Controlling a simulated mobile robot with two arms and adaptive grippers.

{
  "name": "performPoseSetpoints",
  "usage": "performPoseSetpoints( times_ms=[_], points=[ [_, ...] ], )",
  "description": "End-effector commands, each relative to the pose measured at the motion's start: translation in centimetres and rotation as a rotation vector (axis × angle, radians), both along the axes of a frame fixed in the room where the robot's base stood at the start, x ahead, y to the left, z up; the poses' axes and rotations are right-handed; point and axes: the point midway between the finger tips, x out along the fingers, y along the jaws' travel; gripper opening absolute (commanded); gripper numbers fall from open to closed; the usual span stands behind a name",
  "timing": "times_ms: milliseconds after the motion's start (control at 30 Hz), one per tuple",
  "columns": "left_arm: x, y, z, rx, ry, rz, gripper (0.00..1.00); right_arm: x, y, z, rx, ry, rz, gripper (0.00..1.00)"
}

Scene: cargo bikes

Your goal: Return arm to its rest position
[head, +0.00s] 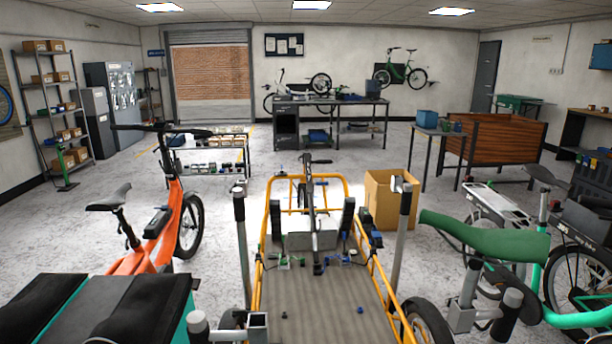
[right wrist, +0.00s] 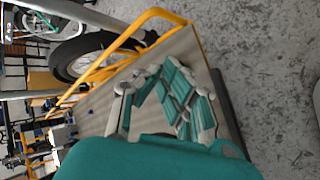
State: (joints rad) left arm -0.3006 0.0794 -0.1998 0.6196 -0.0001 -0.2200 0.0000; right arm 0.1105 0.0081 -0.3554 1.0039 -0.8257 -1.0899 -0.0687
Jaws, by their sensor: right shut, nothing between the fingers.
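My right gripper (right wrist: 170,85), with grey and teal segmented fingers, shows in the right wrist view. Its fingers are drawn together and hold nothing. They appear in front of the flat deck (right wrist: 218,85) of the orange-framed cargo bike; I cannot tell the distance between them. The gripper's teal body fills the lower part of that view. I make out no gripper in the head view, and my left gripper is not in view.
The cargo bike's deck (head: 315,295) lies straight ahead, with grey poles (head: 242,245) on either side. An orange bike (head: 160,225) stands left; a green-framed bike (head: 543,255) stands right.

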Motion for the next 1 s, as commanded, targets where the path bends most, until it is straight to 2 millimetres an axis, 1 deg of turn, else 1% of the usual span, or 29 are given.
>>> performPoseSetpoints(
  times_ms=[33,67,100,167,200,267,300,333,367,400,500,600,700,767,1000],
  points=[
    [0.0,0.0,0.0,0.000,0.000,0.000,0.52,-3.0,0.2,-3.2,0.071,0.048,-0.006,0.00],
    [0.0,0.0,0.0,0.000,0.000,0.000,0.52,-4.6,0.5,-4.8,0.117,0.069,-0.012,0.00],
    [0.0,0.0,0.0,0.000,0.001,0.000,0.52,-6.9,0.8,-7.0,0.178,0.096,-0.024,0.00],
    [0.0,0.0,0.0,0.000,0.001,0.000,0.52,-10.5,1.3,-9.8,0.270,0.131,-0.052,0.00],
    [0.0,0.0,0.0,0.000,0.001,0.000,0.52,-13.1,1.6,-11.6,0.330,0.153,-0.076,0.00],
    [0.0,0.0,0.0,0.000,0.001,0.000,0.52,-17.1,2.2,-13.9,0.423,0.175,-0.125,0.00],
    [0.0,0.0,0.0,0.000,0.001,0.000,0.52,-19.9,2.5,-15.2,0.482,0.185,-0.163,0.00],
    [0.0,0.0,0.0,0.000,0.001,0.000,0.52,-21.9,2.7,-16.1,0.524,0.191,-0.195,0.00],
    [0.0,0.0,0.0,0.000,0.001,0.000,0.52,-23.8,2.9,-16.9,0.563,0.192,-0.228,0.00],
    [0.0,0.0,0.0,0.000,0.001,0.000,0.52,-26.3,3.0,-17.7,0.612,0.191,-0.275,0.00],
    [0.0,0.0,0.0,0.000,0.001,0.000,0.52,-31.6,3.0,-19.0,0.704,0.172,-0.388,0.00],
    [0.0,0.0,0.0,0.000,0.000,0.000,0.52,-35.1,2.8,-19.6,0.758,0.143,-0.476,0.00],
    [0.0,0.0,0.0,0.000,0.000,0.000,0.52,-36.8,2.6,-19.8,0.783,0.123,-0.526,0.00],
    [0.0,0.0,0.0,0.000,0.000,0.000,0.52,-37.1,2.6,-19.8,0.786,0.118,-0.535,0.00],
    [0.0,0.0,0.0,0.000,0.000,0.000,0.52,-37.1,2.6,-19.8,0.786,0.118,-0.535,0.00]
  ],
)
